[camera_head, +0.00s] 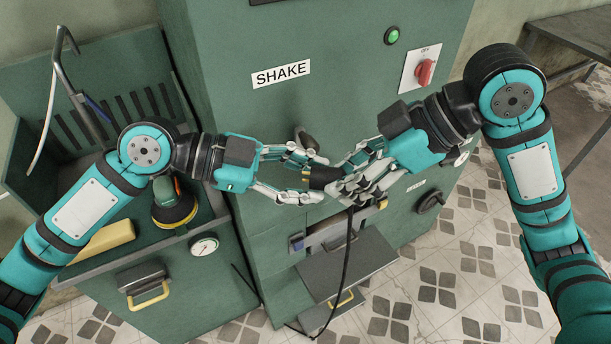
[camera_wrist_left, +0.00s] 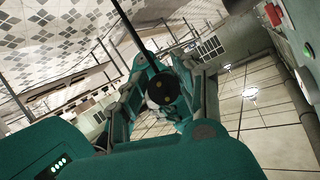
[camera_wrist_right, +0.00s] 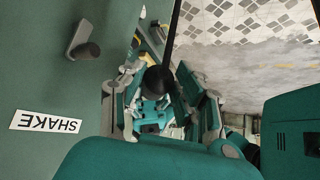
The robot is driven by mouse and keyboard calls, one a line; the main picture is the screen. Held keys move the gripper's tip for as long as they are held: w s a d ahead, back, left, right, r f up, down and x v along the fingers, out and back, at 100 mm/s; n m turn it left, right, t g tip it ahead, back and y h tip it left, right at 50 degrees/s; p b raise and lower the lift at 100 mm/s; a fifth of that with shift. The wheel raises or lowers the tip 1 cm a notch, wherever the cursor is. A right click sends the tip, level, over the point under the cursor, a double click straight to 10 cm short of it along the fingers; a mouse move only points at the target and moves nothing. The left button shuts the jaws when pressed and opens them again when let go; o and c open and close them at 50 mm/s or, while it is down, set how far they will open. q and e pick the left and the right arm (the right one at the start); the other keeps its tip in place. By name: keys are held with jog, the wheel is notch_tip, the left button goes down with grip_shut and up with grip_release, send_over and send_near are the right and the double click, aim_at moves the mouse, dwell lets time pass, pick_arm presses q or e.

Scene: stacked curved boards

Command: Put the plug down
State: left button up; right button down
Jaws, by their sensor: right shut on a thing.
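The black plug (camera_head: 322,177) is held in the air in front of the green machine, and its black cord hangs down from it. My right gripper (camera_head: 343,184) is shut on the plug. In the right wrist view the plug's dark back end (camera_wrist_right: 156,80) shows between the fingers. My left gripper (camera_head: 311,177) faces it from the left with its fingers spread apart, close to the plug's front. In the left wrist view the plug's round face with brass-coloured contacts (camera_wrist_left: 162,88) shows between those fingers. I cannot tell whether the left fingers touch it.
The green machine (camera_head: 225,70) has a SHAKE label (camera_head: 281,73), a dark lever (camera_head: 306,139), a red switch (camera_head: 425,71) and an open shelf (camera_head: 350,268) below. On the left, a green sink bench holds a sander (camera_head: 174,208) and a yellow sponge (camera_head: 105,240). Tiled floor lies right.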

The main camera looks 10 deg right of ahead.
pick_arm(q)
jog(key=shift+s, duration=0.1)
jog(key=c, duration=0.4)
pick_arm(e)
jog(key=shift+w, duration=0.1)
pick_arm(q)
grip_shut()
pick_arm(e)
jog(key=c, duration=0.9)
grip_release()
jog(key=shift+o, duration=0.2)
